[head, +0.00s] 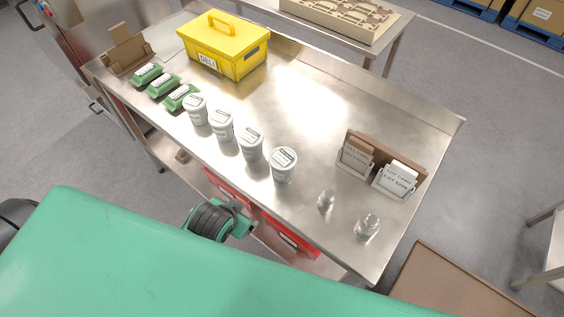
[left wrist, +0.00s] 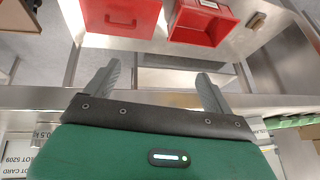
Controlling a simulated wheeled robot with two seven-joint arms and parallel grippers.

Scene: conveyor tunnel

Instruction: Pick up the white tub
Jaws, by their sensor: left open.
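Several white tubs with printed lids stand upright in a slanting row on the steel table in the head view. The front one (head: 283,165) is nearest the table's middle; the others (head: 251,144), (head: 222,126) and (head: 196,110) run back to the left. My left gripper (left wrist: 159,80) is open in the left wrist view, with nothing between its grey fingers. It points toward the area of the red bins, and no tub can be made out between the fingers. In the head view its fingers are not visible. My right gripper is not in view.
The steel table (head: 310,100) holds a yellow deli box (head: 215,50), green packs (head: 163,85), a card holder (head: 355,153) and two small shiny objects (head: 367,227). Red bins (left wrist: 203,22) sit below the table. Clear tabletop lies behind the tubs.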

